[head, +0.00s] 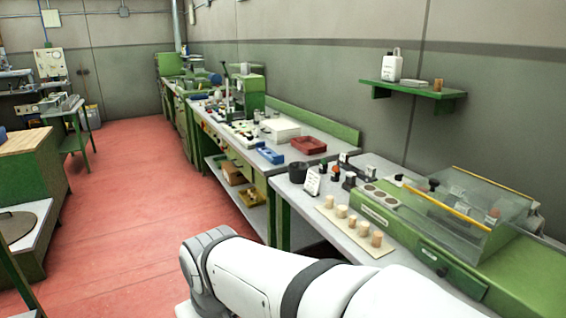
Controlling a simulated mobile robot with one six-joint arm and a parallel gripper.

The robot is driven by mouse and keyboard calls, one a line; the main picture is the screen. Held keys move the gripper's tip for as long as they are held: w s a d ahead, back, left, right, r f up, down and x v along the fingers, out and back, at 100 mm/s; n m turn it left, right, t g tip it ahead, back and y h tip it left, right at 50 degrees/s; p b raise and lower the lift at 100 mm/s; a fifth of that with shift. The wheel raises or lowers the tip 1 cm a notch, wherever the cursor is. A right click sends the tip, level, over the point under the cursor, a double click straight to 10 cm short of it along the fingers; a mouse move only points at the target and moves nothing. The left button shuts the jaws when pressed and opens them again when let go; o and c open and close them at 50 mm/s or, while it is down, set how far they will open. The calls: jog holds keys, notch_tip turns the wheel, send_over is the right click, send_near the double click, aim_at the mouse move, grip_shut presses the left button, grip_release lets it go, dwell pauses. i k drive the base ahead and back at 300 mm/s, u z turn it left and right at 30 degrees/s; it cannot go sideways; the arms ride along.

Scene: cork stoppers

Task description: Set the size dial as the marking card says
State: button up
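A small white card (312,181) with dark marks stands on the near bench, and its writing is too small to read. It may be the marking card. A green machine (376,214) with a clear cover stands at the right. A dark round knob (442,272) sits on its front face, and I cannot tell whether it is the size dial or how it is set. Several cork stoppers (352,221) stand in a row on a pale board (385,250) in front of the machine. My white arm crosses the bottom of the view; my gripper is not in view.
A black cup (298,172) stands beside the card. A red tray (309,145) and a blue bin (270,154) lie on the bench behind. A green wall shelf (414,90) holds a white bottle (392,65). The red floor (130,200) at left is clear.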

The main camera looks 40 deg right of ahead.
aim_at(398, 178)
jog(key=u, duration=0.05)
jog(key=i, duration=2.55)
jog(key=z, duration=3.25)
jog(key=i, duration=1)
jog(key=z, duration=0.1)
